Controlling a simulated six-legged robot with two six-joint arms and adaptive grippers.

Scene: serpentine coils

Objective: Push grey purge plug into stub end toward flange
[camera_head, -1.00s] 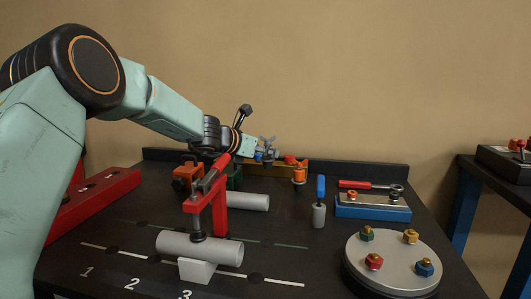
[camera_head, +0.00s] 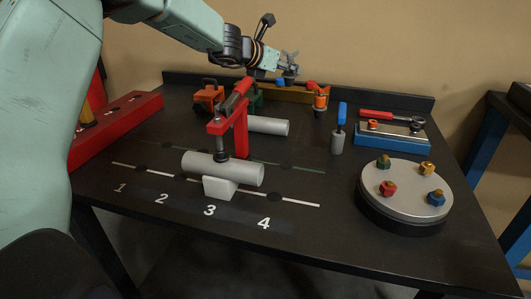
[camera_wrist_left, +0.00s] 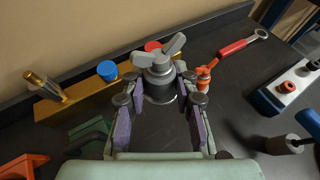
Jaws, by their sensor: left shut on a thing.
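My left gripper (camera_head: 284,72) is above the back of the table. In the left wrist view its two fingers (camera_wrist_left: 160,100) are shut on the grey purge plug (camera_wrist_left: 160,64), which has a winged grey top and a darker body. In the head view the plug (camera_head: 291,58) shows small, held in the air. A grey pipe (camera_head: 245,174) lies on a white block at the front, under a red clamp. A second grey pipe (camera_head: 270,126) lies behind it. I cannot tell which holds the stub end. A round grey flange-like disc (camera_head: 405,198) with several coloured bolts stands right. My right gripper is out of view.
The red toggle clamp (camera_head: 240,130) stands upright between the pipes. A yellow rack (camera_wrist_left: 82,96) with coloured pieces is at the back. A blue-handled grey tool (camera_head: 338,142) and a blue block (camera_head: 375,133) with a red wrench stand right.

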